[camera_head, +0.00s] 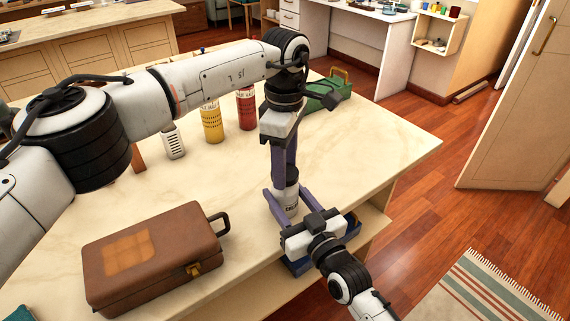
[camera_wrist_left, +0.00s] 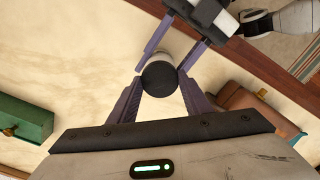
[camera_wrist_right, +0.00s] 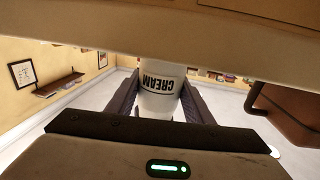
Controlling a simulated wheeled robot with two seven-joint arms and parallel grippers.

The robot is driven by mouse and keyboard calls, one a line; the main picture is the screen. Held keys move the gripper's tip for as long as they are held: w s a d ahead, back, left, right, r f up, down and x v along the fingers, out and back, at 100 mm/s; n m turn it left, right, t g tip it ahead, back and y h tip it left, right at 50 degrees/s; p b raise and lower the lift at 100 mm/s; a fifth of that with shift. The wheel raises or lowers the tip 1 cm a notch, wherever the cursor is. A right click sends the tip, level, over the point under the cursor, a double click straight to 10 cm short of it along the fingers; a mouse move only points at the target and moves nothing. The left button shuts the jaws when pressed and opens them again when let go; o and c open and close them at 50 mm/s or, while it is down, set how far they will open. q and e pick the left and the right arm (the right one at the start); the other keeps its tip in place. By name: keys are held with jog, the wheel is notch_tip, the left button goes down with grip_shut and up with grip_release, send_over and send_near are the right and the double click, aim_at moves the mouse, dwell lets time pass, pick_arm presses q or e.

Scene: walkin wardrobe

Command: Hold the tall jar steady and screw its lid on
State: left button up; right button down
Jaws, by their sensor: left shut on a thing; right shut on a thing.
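The tall white jar (camera_head: 291,204), labelled CREAM, stands upright near the table's front edge. It also shows in the right wrist view (camera_wrist_right: 158,98), upside down. My right gripper (camera_head: 288,198) is shut around the jar body from the front, one finger on each side. The dark round lid (camera_wrist_left: 160,79) is at the top of the jar in the left wrist view. My left gripper (camera_wrist_left: 160,84) points straight down and is shut on the lid from two sides. How far the lid is threaded cannot be seen.
A brown case (camera_head: 150,258) lies at the left front of the table. A yellow container (camera_head: 212,122), a red one (camera_head: 246,108) and a white grater-like item (camera_head: 173,142) stand behind. A green box (camera_head: 325,93) is at the back. The table's right side is clear.

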pick_arm(q)
jog(key=m, duration=0.4)
jog(key=shift+m, duration=0.3)
jog(key=m, duration=0.3)
jog(key=o, duration=1.2)
jog(key=shift+r, duration=2.25)
jog(key=shift+c, duration=0.4)
